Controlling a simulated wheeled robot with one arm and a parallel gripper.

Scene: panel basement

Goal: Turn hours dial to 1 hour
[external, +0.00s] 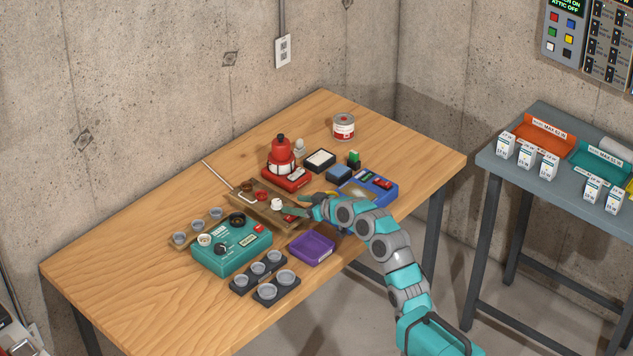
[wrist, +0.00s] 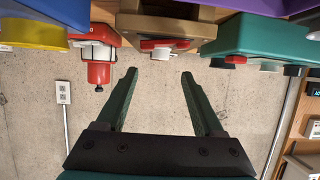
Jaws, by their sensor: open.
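A teal box (external: 245,259) with black knobs and a pale round dial on top sits at the left-centre of the wooden table. One black knob (external: 237,219) is at its back and another black knob (external: 221,249) at its front. I cannot read which one is the hours dial. In the wrist view the teal box (wrist: 270,32) hangs at the upper right, with a dark knob (wrist: 293,71) on it. My gripper (external: 291,213) is over the brown tray, to the right of the teal box and apart from it. In the wrist view my gripper (wrist: 159,75) is open and empty.
A brown tray (external: 262,216), red device (external: 281,160), blue box (external: 378,191) and purple tray (external: 313,249) crowd close around my gripper. Dark cup holders (external: 262,272) stand in front of the teal box. The table's left end is clear.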

